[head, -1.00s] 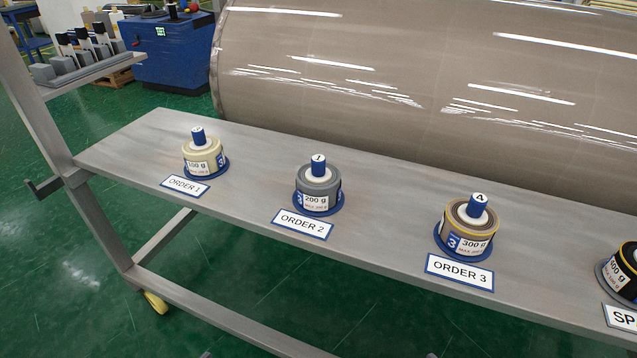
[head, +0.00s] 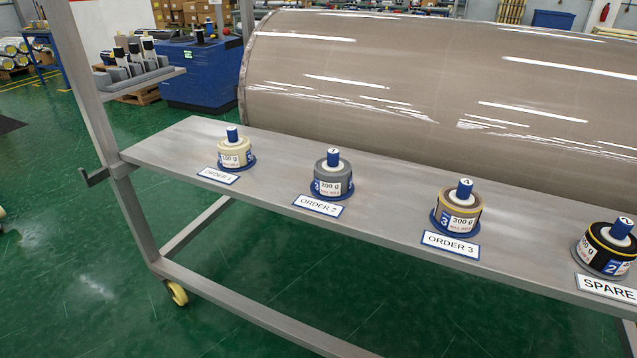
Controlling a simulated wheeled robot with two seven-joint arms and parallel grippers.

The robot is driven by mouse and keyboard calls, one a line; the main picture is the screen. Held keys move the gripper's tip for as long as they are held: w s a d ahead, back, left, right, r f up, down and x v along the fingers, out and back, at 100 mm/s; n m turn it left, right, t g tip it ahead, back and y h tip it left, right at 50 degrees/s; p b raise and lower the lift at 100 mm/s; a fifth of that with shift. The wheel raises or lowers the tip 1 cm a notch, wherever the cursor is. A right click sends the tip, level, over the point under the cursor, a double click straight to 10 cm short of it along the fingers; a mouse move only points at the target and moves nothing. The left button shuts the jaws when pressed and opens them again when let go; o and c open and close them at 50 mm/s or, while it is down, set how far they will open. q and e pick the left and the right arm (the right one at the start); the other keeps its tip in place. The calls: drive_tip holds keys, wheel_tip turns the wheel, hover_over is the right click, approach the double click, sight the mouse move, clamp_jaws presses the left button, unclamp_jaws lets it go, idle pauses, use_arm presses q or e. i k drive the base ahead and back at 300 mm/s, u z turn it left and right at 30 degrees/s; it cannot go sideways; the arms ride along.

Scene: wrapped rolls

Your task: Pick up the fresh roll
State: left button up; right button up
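A very large grey-brown wrapped roll (head: 420,85) with shiny film lies lengthwise behind the shelf; its right end is out of frame. Several small reels stand on the grey shelf (head: 290,215), each on a round blue or dark base with a blue peg on top. From left, they are a cream reel (head: 235,154) at ORDER 1, a grey reel (head: 332,180) at ORDER 2, a brown reel (head: 458,214) marked 300 g at ORDER 3, and a black reel (head: 606,250) at SPARE. I cannot tell which roll is the fresh one. Neither gripper is in view.
The shelf belongs to a grey metal frame with an upright post (head: 95,110), a side hook (head: 95,178) and a yellow caster (head: 175,293). A blue machine (head: 200,75) and a small rack (head: 135,75) stand behind it at left. The green floor (head: 70,250) at left is mostly clear.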

sight(332, 174)
drive_tip(key=u, duration=1.25)
drive_tip(key=i, duration=1)
drive_tip(key=z, duration=0.8)
